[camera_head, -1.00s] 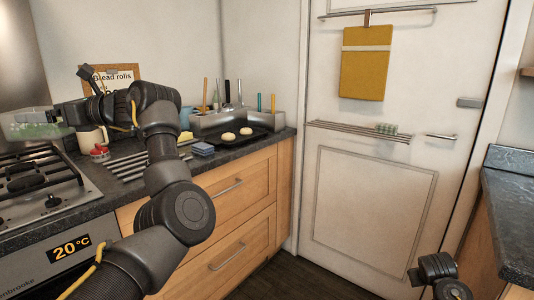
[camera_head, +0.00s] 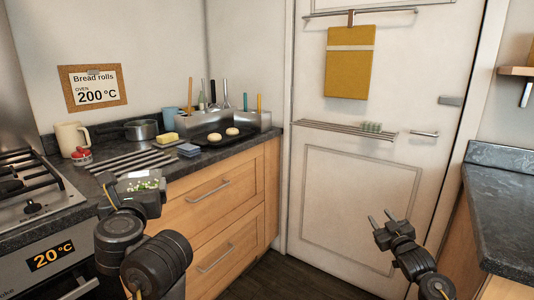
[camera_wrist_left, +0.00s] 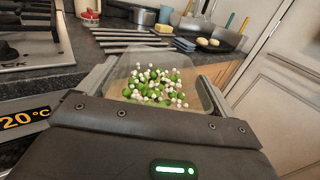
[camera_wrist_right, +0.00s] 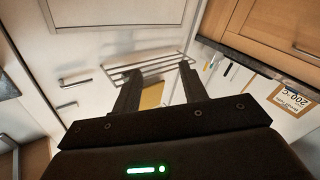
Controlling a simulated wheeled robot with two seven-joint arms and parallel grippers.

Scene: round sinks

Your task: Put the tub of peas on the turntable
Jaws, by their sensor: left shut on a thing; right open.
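The clear tub of peas (camera_head: 140,187), with green and white pieces inside, is between the fingers of my left gripper (camera_head: 128,184), in front of the counter edge. The left wrist view shows the tub (camera_wrist_left: 157,87) upright, with a jaw on either side of it. My right gripper (camera_head: 379,219) is open and empty in front of the white door, and its spread fingers (camera_wrist_right: 158,80) show in the right wrist view. I cannot make out a turntable in any view.
A hob (camera_head: 30,190) is left. Another dark worktop (camera_head: 500,215) stands right.

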